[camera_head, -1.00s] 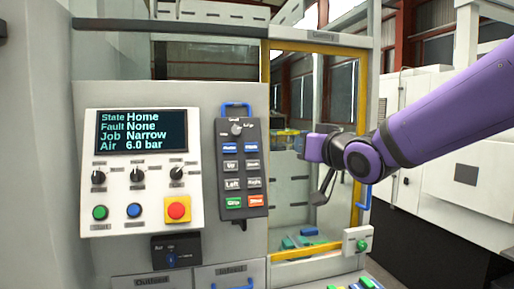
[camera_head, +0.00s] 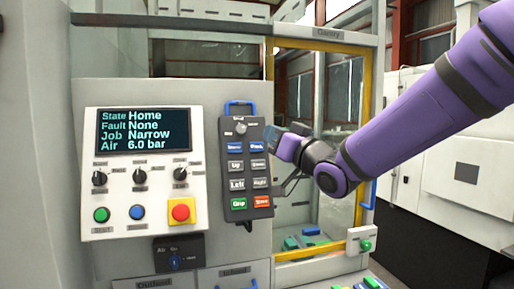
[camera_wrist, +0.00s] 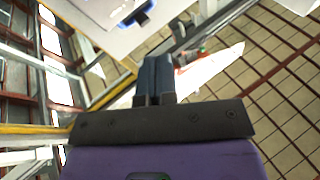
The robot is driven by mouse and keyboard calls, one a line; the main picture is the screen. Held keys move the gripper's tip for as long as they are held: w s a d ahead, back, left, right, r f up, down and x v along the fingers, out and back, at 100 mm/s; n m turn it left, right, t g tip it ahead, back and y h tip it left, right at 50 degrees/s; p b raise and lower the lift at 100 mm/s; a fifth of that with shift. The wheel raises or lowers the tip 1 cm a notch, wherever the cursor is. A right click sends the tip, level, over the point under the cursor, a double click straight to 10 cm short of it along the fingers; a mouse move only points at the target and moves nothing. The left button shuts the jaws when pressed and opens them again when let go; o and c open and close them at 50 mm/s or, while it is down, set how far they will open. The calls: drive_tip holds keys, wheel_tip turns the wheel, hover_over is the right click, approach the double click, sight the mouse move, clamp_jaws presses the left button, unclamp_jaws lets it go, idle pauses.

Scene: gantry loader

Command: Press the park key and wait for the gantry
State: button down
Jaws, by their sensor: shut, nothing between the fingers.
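The dark hand pendant (camera_head: 246,193) hangs on the machine front by a blue handle, with rows of blue, grey, green and red keys. The park key (camera_head: 257,147) looks to be the blue one at the top right of the rows. My gripper (camera_head: 270,131) is shut and empty, with its tips just right of the pendant's upper edge near that key. I cannot tell whether they touch. In the wrist view the shut fingers (camera_wrist: 155,80) show. The display (camera_head: 144,130) reads State Home, Fault None, Job Narrow, Air 6.0 bar. The gantry itself is not clearly seen.
A control panel (camera_head: 117,220) with knobs, buttons and a red stop (camera_head: 181,211) stands left of the pendant. A yellow-framed window (camera_head: 367,130) is behind my arm. A small box with a green button (camera_head: 361,241) sits at its lower right.

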sight(256, 147)
drive_tip(key=w+a+f, duration=0.2)
drive_tip(key=w+f, duration=0.1)
drive_tip(key=w, duration=0.4)
drive_tip(key=shift+w, duration=0.4)
drive_tip(key=shift+w+a, duration=0.1)
drive_tip(key=shift+a, duration=0.05)
idle(1.7)
drive_tip(key=shift+w+f, duration=0.15)
drive_tip(key=shift+w, duration=0.15)
